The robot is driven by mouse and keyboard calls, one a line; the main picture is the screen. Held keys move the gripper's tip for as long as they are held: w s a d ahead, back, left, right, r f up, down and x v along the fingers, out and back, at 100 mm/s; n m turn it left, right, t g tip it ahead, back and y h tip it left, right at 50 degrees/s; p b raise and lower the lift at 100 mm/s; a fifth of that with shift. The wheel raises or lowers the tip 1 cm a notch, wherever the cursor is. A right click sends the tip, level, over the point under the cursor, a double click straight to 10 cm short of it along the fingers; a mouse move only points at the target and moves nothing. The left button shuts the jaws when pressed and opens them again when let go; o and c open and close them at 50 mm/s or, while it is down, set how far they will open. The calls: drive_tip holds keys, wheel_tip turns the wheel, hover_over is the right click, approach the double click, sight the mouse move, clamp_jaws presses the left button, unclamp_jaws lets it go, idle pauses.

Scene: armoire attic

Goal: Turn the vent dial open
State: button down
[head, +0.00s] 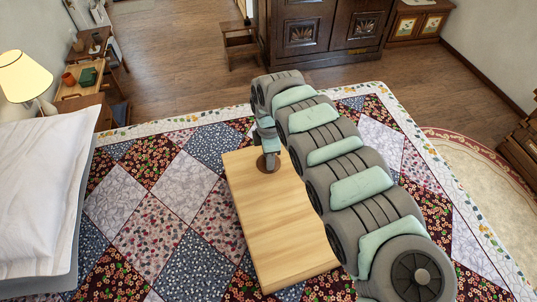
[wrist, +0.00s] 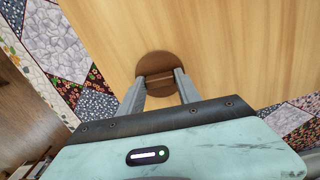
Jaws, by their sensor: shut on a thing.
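A round dark brown dial (head: 262,164) sits near the far left corner of the light wooden panel (head: 290,235). In the wrist view the dial (wrist: 160,66) shows as a brown disc with a raised bar across its middle. My gripper (wrist: 160,78) is over the dial, with its two fingers on either side of the bar and shut on it. The bar lies roughly level across the wrist picture. In the head view my gripper (head: 269,154) comes down onto the dial and hides part of it. I see no open or closed markings on the dial.
A bed with white bedding (head: 45,165) stands at the left. A patchwork rug (head: 150,215) lies under the panel. A dark armoire (head: 320,30) and a small step stool (head: 240,45) stand at the back. A side table with pots (head: 85,85) is at the back left.

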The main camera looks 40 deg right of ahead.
drive_tip(key=shift+n, duration=0.7)
drive_tip(key=c, duration=0.8)
unclamp_jaws()
drive_tip(key=shift+c, duration=0.2)
wheel_tip(320, 180, up, 11)
drive_tip(key=b, duration=0.2)
